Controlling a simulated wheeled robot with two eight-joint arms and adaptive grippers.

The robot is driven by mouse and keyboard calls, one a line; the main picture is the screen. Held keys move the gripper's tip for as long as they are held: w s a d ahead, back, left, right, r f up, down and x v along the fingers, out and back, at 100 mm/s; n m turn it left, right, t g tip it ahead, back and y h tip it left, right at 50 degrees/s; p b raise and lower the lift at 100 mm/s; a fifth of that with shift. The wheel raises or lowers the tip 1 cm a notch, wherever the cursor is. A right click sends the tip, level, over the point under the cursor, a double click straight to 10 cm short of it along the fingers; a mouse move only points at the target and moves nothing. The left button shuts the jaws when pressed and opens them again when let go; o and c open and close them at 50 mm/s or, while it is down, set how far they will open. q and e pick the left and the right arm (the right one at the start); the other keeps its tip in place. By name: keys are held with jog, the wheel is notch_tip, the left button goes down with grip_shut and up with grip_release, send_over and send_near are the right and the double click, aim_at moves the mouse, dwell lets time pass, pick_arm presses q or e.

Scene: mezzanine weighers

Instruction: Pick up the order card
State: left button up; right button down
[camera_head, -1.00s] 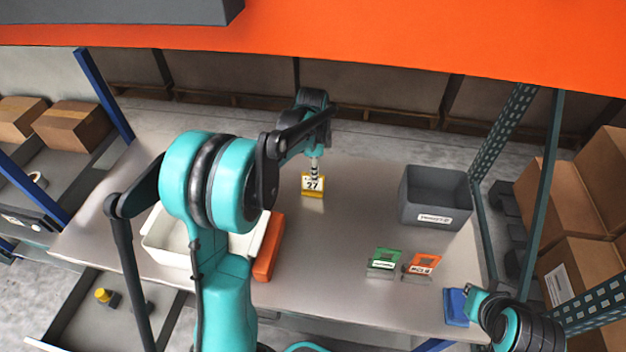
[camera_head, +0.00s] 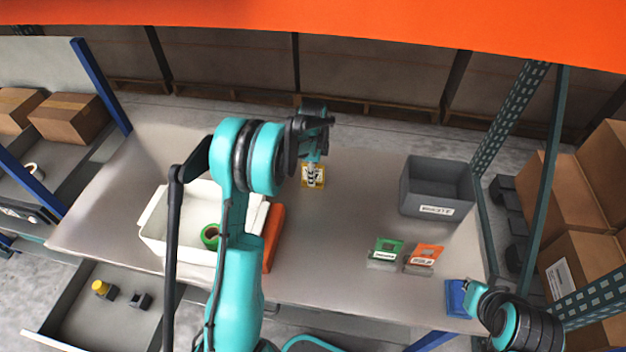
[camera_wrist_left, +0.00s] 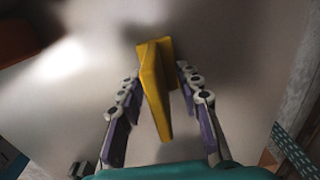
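A yellow stand with a white card (camera_head: 305,183) is upright on the grey table, near its far middle. The card's print is partly hidden by my gripper; the number 27 shows in the earlier head view. My left gripper (camera_head: 312,170) is directly over it, pointing down. In the left wrist view, the yellow stand (camera_wrist_left: 154,80) is seen from above between the two spread fingers of the left gripper (camera_wrist_left: 158,85), with gaps showing at both sides. Part of my right arm shows at the lower right, but its gripper cannot be made out.
A green card stand (camera_head: 386,249) and an orange one (camera_head: 424,255) are at the front right. A grey bin (camera_head: 438,210) is behind them. A white bin (camera_head: 153,229), an orange block (camera_head: 273,238) and a green roll (camera_head: 210,237) are left. A blue object (camera_head: 456,298) is near the right corner.

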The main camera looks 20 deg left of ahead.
pick_arm(q)
jog(key=shift+r, duration=0.1)
grip_shut()
jog(key=shift+r, duration=0.1)
